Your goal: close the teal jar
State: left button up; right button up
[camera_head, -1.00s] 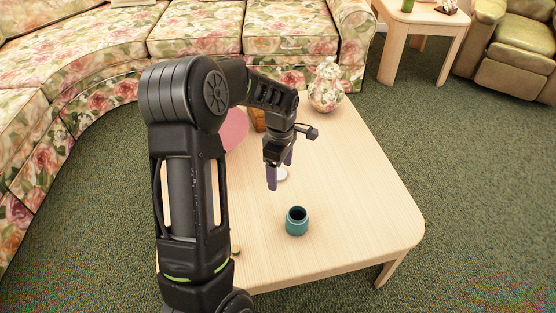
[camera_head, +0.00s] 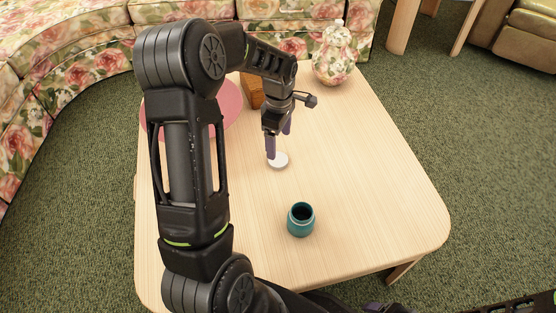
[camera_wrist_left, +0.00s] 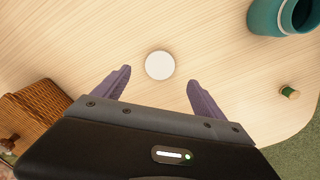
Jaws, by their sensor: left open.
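The teal jar (camera_head: 301,221) stands upright and uncovered near the table's front, its dark mouth facing up. It also shows at the top right of the left wrist view (camera_wrist_left: 283,17). A round white disc (camera_head: 279,161), which looks like a lid, lies flat on the table behind the jar. My left gripper (camera_head: 278,143) points down, open and empty, just above and behind the disc. In the left wrist view the disc (camera_wrist_left: 159,65) appears between and slightly beyond the fingertips. A purple part at the bottom edge may be my right gripper (camera_head: 376,308); its jaws are cut off.
The light wooden table (camera_head: 370,190) is clear on its right side. A pink round mat (camera_head: 230,105), a wicker box (camera_head: 251,92) and a floral vase (camera_head: 334,58) sit at its back. A small cork-like piece with a green end (camera_wrist_left: 289,92) lies near the edge.

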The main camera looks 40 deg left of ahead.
aim_at(279, 159)
pick_arm(q)
jog(key=shift+r, duration=0.1)
jog(key=shift+f+b, duration=0.35)
jog(key=shift+f, duration=0.95)
jog(key=shift+f+b, duration=1.2)
jog(key=shift+f, duration=1.45)
jog(key=shift+c, duration=0.3)
jog(key=c, duration=1.3)
jog(key=shift+c, duration=0.2)
